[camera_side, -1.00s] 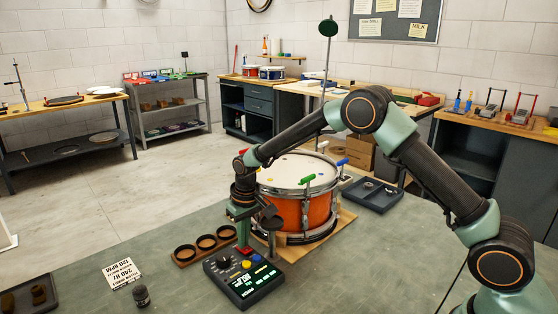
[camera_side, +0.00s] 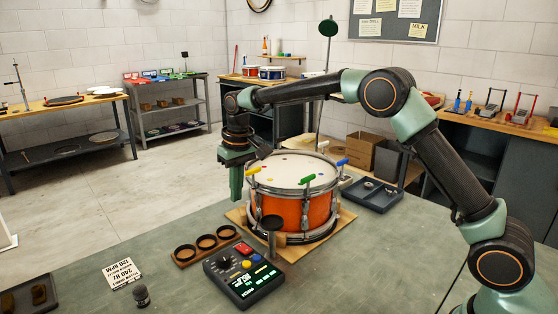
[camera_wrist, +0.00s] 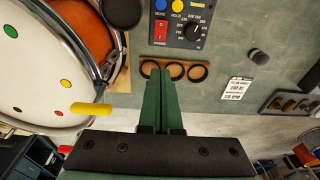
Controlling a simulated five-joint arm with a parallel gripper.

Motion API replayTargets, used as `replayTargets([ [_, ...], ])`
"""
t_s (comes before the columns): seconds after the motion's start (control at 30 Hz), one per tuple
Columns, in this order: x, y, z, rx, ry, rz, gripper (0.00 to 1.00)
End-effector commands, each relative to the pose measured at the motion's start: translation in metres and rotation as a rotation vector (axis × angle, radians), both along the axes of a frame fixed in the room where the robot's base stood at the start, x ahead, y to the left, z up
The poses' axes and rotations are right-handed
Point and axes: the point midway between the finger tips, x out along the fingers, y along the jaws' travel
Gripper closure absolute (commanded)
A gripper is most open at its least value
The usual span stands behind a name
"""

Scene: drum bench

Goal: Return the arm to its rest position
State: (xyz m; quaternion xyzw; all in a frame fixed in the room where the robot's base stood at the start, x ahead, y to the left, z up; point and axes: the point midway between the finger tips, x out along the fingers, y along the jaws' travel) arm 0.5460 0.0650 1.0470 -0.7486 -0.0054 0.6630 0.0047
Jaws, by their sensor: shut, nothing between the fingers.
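My gripper (camera_side: 236,183) is shut and empty. In the side view it hangs in the air, pointing down, just left of the orange drum (camera_side: 309,208) and higher than the bench top. In the wrist view my gripper's two green fingers (camera_wrist: 163,75) lie together, with their tips over the wooden holder with round cups (camera_wrist: 174,70). The drum has a white head with coloured dots and coloured keys at its rim. It sits on a wooden board (camera_side: 345,219).
A control box (camera_side: 243,270) with a lit display stands in front of the drum. A printed card (camera_side: 122,272), a small dark knob-topped object (camera_side: 141,296) and a dark tray (camera_side: 30,296) lie at the left front. Another dark tray (camera_side: 372,196) is right of the drum. The bench's left middle is clear.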

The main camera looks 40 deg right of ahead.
Motion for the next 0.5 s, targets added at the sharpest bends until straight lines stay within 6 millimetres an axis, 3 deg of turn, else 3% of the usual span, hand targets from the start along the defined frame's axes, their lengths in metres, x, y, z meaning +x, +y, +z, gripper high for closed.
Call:
replayTargets([
  [0.5, -0.0003, -0.0006, 0.0097, 0.000, -0.002, 0.000, 1.00],
])
